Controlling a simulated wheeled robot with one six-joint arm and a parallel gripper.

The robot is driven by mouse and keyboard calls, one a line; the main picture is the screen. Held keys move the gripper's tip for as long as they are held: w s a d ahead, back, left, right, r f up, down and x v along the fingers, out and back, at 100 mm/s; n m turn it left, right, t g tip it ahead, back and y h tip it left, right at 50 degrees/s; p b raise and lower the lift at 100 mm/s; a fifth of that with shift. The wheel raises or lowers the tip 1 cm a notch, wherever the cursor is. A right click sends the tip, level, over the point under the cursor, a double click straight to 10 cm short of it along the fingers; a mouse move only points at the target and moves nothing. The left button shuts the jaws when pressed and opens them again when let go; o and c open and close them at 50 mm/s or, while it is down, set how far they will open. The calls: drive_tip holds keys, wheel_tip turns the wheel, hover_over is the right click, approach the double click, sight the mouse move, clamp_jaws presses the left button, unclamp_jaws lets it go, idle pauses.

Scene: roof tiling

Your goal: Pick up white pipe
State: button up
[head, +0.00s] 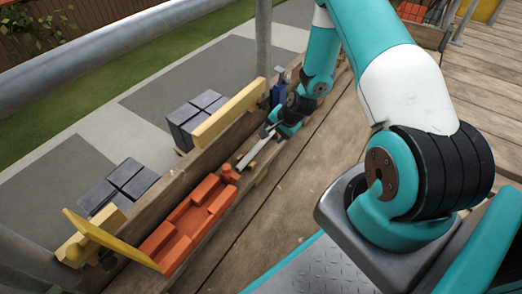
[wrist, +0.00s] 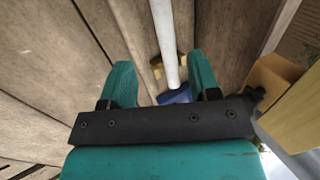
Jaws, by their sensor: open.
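A white pipe (wrist: 166,40) runs from the top of the wrist view down between the two teal fingers of my gripper (wrist: 160,78). Its near end lies by a small blue piece and a yellowish block (wrist: 157,69). The fingers are open, one on each side of the pipe, with gaps visible; I see no grip on it. In the head view the pipe (head: 257,151) is a thin pale bar beside the plank edge, just below my gripper (head: 272,130). Its far end there is hidden by the gripper.
An orange tray (head: 158,242) lies along the deck edge, left of the pipe. Dark grey blocks (head: 120,184) stand beyond the wooden edge board. Yellow bars (head: 229,112) and metal scaffold poles (head: 263,40) border this side.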

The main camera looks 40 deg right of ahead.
sight(262, 142)
drive_tip(key=b+x, duration=0.1)
drive_tip(key=x, duration=0.2)
drive_tip(key=shift+w+f, duration=0.1)
drive_tip(key=shift+f, duration=0.05)
drive_tip(key=b+x, duration=0.5)
drive_tip(key=shift+w+a, duration=0.15)
drive_tip(key=shift+a, duration=0.25)
drive_tip(key=shift+r, duration=0.25)
drive_tip(key=c, duration=1)
